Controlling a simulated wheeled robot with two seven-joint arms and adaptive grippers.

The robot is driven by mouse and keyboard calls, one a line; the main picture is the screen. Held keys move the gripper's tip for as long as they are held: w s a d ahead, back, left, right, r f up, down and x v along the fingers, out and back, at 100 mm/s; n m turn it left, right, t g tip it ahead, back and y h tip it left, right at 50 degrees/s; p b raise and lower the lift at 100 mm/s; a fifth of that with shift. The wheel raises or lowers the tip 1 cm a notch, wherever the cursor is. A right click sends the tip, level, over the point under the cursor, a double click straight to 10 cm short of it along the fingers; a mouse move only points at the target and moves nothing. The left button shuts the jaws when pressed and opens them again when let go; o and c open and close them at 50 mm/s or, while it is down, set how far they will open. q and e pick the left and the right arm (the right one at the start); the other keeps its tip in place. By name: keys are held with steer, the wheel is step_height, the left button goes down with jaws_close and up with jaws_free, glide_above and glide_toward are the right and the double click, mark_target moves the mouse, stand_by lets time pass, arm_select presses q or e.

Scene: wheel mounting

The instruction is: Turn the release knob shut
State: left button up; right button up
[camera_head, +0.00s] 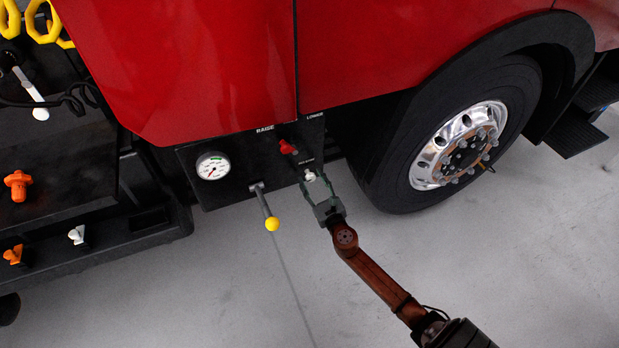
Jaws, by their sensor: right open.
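A small white knob (310,176) sits low on the right part of the black control panel (228,194) under the red truck cab; it appears to be the release knob. My right gripper (316,180) is open, with its fingers reaching up to the panel on either side of the white knob. I cannot tell whether the fingers touch it. A red handle (288,147) sits just above, clear of the fingers. The label beside the knob is too small to read. My left gripper is not in view.
A lever with a yellow ball (272,224) sticks out left of my gripper. A round gauge (212,166) is further left on the panel. The truck wheel (458,145) stands close on the right. The grey floor below is clear.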

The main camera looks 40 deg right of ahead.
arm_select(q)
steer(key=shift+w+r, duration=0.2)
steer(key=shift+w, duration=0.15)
arm_select(e)
steer(key=shift+x, duration=0.8)
steer(key=shift+c, duration=0.4)
steer(key=c, duration=1)
steer(key=shift+c, duration=0.2)
